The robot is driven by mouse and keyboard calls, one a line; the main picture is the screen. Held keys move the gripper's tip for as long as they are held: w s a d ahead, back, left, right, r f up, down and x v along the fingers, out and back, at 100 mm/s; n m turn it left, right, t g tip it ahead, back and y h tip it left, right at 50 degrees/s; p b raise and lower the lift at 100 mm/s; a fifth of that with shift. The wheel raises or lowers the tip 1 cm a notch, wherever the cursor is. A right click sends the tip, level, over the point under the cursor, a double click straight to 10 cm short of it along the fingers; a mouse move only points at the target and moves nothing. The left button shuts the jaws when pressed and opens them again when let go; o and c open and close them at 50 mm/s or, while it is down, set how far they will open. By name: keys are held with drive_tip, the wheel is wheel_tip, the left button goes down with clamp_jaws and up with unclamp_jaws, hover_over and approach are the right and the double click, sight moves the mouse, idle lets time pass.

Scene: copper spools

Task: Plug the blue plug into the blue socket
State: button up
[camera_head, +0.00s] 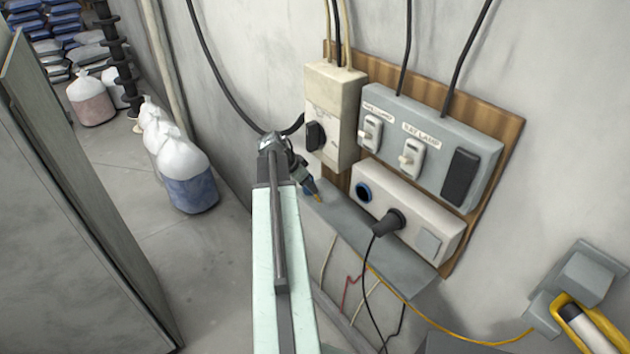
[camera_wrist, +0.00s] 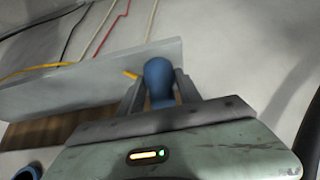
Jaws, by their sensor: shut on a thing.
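The blue plug (camera_wrist: 158,76) is between the two fingers of my gripper (camera_wrist: 159,92) in the wrist view, and the gripper is shut on it. In the head view the blue plug (camera_head: 308,187) is a small patch by my gripper (camera_head: 309,184), partly hidden by it, over the grey shelf. The blue socket (camera_head: 363,192) is the round blue-rimmed hole at the left end of the white outlet strip, right of my gripper and apart from the plug.
A black plug (camera_head: 389,222) with a hanging cord sits in the outlet strip (camera_head: 434,225), right of the blue socket. The grey shelf (camera_head: 400,257) runs below. A switch box (camera_head: 333,113) with a black knob stands above. Cables hang beneath the shelf.

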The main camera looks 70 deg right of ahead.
drive_tip(key=w+a, duration=0.8)
drive_tip(key=a, duration=0.4)
drive_tip(key=shift+a, duration=0.35)
drive_tip(key=shift+w, duration=0.1)
